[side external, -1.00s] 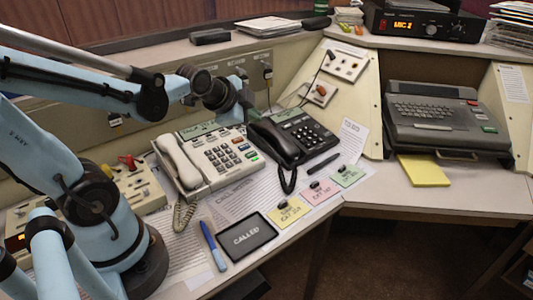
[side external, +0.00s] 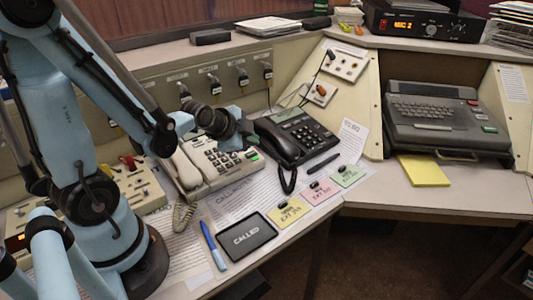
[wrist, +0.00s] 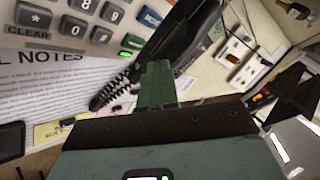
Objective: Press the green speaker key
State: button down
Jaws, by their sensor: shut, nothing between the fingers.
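The green key (side external: 253,155) is at the lower right of the white desk phone's keypad (side external: 195,186). Exact height above the phone is unclear.
A black phone (side external: 300,135) stands close to the right, its handset beside my gripper. Coloured note cards (side external: 290,211), a pen (side external: 213,245) and a dark "CALLED" tablet (side external: 246,237) lie in front. A switch panel (side external: 139,187) stands left of the white phone.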

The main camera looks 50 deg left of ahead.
jog(key=shift+a+f, duration=0.1)
jog(key=shift+f, duration=0.6)
jog(key=shift+f, duration=0.1)
dwell(1.6)
jog(key=shift+a+f, duration=0.1)
jog(key=shift+f, duration=0.25)
dwell(0.4)
jog(key=shift+r, duration=0.45)
jog(key=shift+d+r, duration=0.25)
jog(key=shift+r, duration=1)
jog(key=shift+d+r, duration=0.25)
jog(key=shift+r, duration=1)
